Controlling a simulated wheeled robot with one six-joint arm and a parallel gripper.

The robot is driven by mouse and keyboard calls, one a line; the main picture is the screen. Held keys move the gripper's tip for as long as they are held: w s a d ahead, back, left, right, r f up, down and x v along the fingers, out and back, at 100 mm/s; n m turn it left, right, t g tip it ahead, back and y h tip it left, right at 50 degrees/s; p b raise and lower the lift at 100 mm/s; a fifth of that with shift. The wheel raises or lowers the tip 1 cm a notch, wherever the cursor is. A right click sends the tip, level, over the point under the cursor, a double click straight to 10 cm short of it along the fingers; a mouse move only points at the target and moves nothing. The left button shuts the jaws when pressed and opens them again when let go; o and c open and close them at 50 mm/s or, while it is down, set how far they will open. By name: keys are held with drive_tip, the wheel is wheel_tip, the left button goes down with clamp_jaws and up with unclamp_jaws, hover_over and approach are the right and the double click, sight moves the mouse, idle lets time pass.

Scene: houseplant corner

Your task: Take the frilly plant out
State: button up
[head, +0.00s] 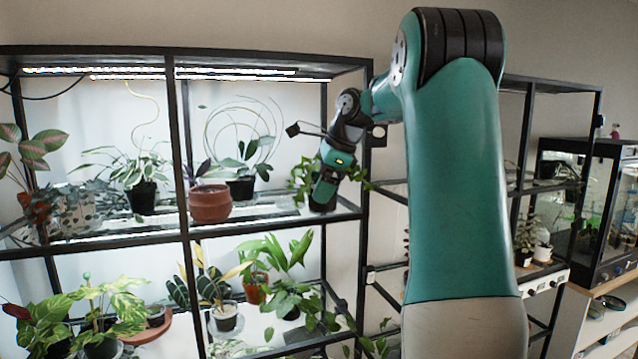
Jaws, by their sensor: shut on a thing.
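My gripper (324,188) is on the upper shelf at the right end of the left rack, pointing down. It is shut on a green leafy plant (302,178), whose leaves show on both sides of it. I cannot tell whether the pot rests on the shelf or is lifted. I cannot tell from this view whether the leaves are frilly.
A terracotta pot (210,204) and a black pot (143,197) stand left on the same shelf (270,222). A black rack post (366,150) is close right of my gripper. Several plants fill the shelf below. A glass tank (598,205) stands far right.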

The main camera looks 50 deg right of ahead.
drive_tip(key=s+a+b, duration=0.1)
drive_tip(key=s+a, duration=0.4)
drive_tip(key=s, duration=0.3)
drive_tip(key=s+a+b, duration=0.1)
drive_tip(key=s+a, duration=0.4)
drive_tip(key=s, duration=0.3)
drive_tip(key=shift+s+b, duration=0.15)
drive_tip(key=shift+b, duration=0.15)
drive_tip(key=shift+f, duration=0.15)
